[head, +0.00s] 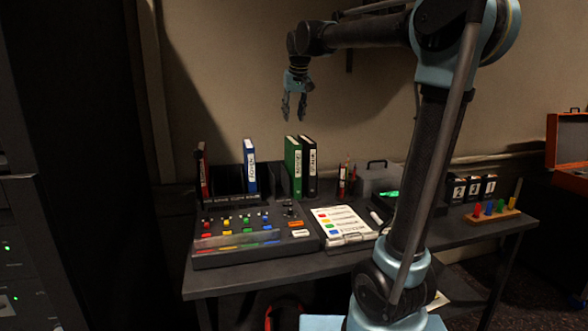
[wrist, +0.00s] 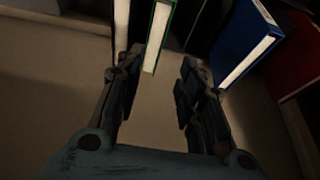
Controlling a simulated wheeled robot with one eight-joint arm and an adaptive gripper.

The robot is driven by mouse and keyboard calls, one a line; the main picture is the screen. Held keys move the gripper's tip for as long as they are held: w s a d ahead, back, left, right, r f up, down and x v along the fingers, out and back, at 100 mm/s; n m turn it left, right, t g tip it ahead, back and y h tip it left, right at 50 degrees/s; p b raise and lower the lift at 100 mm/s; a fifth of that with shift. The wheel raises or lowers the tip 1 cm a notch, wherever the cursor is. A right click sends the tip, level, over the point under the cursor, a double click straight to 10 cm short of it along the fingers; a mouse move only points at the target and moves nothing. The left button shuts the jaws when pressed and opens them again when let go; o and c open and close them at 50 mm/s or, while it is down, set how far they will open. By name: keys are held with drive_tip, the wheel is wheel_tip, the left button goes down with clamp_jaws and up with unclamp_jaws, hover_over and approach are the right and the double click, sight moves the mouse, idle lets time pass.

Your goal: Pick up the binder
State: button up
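Several binders stand upright on the desk. The green binder (head: 292,166) stands beside the black binder (head: 309,168), and the blue binder (head: 250,166) and red binder (head: 203,172) stand farther left. My gripper (head: 293,112) hangs in the air above the green and black binders, fingers pointing down. In the wrist view my gripper (wrist: 158,75) is open and empty. The green binder (wrist: 160,35) shows beyond the fingertips, nearer the left finger. The blue binder (wrist: 246,42) is to the right there, with the red binder (wrist: 298,55) at the edge.
A mixing console (head: 242,237) and a clipboard (head: 341,224) lie in front of the binders. A grey box (head: 378,178), numbered black blocks (head: 474,188) and a peg board (head: 492,214) are to the right. The wall rises close behind the desk.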

sight(293, 139)
drive_tip(key=x, duration=0.7)
drive_tip(key=d+x, duration=0.1)
drive_tip(key=x, duration=0.3)
drive_tip(key=shift+w+f, duration=0.1)
drive_tip(key=shift+w, duration=0.25)
drive_tip(key=shift+x, duration=3)
drive_tip(key=shift+s+f, duration=0.15)
drive_tip(key=shift+f, duration=0.2)
clamp_jaws()
